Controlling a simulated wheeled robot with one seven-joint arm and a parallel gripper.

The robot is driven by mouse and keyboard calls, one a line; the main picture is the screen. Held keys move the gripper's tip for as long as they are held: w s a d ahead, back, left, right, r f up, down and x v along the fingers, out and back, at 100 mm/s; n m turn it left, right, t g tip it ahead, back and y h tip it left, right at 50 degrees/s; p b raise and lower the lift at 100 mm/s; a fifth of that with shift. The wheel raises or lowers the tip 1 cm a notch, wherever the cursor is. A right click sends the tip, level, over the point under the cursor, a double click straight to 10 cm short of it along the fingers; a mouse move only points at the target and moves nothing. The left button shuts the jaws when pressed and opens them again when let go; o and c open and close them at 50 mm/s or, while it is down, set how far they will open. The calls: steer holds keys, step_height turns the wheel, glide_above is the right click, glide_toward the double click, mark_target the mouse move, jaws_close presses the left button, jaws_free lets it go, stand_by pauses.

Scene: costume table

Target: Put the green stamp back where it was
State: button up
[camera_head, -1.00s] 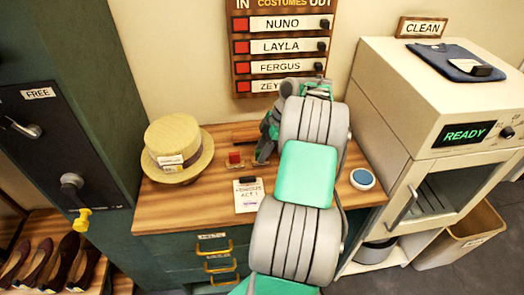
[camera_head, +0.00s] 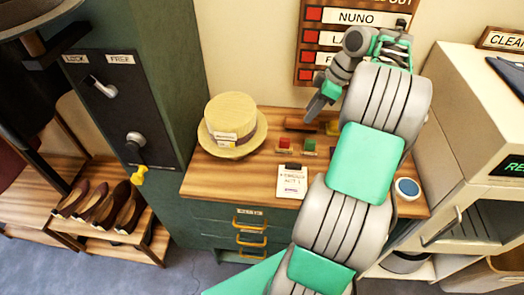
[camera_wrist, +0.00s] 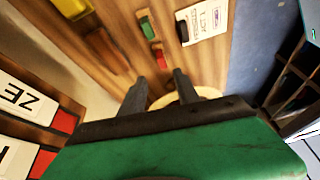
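The green stamp (camera_head: 309,146) stands on the wooden desk just right of the red stamp (camera_head: 284,144). Both also show in the wrist view, the green stamp (camera_wrist: 147,27) farther up and the red stamp (camera_wrist: 160,57) nearer my fingers. My gripper (camera_head: 316,107) is above the back of the desk, apart from both stamps. In the wrist view my gripper (camera_wrist: 158,84) has its two fingers spread, with nothing held between them.
A straw hat (camera_head: 233,125) sits left of the stamps. A note card (camera_head: 291,181) lies in front of them. A brown block (camera_wrist: 106,50) lies behind. A round blue-topped pad (camera_head: 407,188) is at the right. A green cabinet (camera_head: 190,80) borders the desk's left.

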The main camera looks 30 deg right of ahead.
steer(key=a+r+m+h, duration=0.1)
steer(key=a+r+m, duration=0.15)
steer(key=a, duration=0.95)
steer(key=a+r+m+h, duration=0.1)
steer(key=a+r+m, duration=0.15)
steer(key=a, duration=0.85)
steer(key=s+a+f+m, duration=0.2)
steer(key=s+a, duration=0.1)
steer(key=s, duration=0.2)
steer(key=s+a+f+m+t+h, duration=0.1)
steer(key=s+a+f+m, duration=0.1)
steer(key=s, duration=0.4)
steer(key=shift+a+f+h, duration=0.15)
steer(key=shift+a+h, duration=0.15)
steer(key=shift+a, duration=0.55)
